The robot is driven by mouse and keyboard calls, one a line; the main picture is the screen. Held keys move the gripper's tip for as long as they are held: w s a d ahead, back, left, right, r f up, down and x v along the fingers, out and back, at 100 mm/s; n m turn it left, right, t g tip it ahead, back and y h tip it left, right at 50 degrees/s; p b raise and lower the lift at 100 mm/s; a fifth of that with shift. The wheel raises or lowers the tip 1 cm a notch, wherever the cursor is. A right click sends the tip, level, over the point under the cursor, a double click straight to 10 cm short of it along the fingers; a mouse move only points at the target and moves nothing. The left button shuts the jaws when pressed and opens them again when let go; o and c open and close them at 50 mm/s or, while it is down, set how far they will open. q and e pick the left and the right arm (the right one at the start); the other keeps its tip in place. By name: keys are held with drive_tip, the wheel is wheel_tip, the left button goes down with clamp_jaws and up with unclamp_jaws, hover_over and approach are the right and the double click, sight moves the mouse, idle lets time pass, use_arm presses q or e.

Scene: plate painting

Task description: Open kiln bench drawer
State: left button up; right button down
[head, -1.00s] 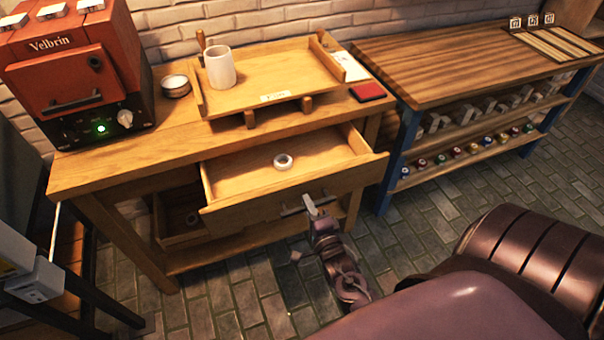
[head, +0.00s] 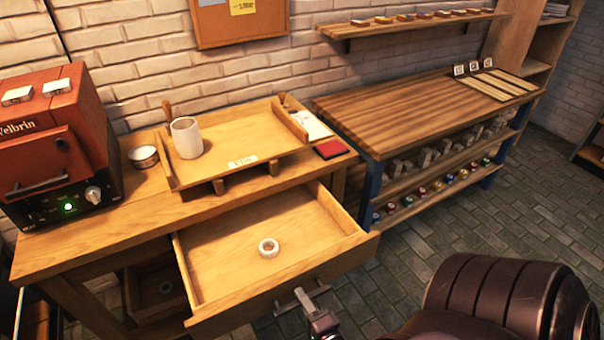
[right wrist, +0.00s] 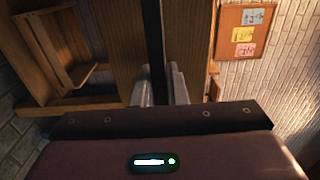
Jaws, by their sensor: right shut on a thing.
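The kiln bench (head: 45,245) is a wooden table on the left in the head view. Its drawer (head: 215,255) is pulled well out, and a white roll or ring (head: 268,248) lies inside on its bottom. My right gripper (head: 305,296) is at the dark bar handle (head: 292,303) on the drawer's front and is shut on it. In the right wrist view the gripper's two fingers (right wrist: 160,90) sit either side of the dark bar, close against it. My left gripper is in neither view.
The red kiln (head: 55,150) with a green light stands on the bench. A second worktable (head: 420,105) stands to the right. Tiled floor (head: 430,235) is open in front of it.

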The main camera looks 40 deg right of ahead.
drive_tip(key=c, duration=1.4)
unclamp_jaws()
drive_tip(key=shift+c, duration=0.2)
drive_tip(key=b+v, duration=0.1)
drive_tip(key=v, duration=0.6)
drive_tip(key=shift+s, duration=0.4)
drive_tip(key=shift+a, duration=0.1)
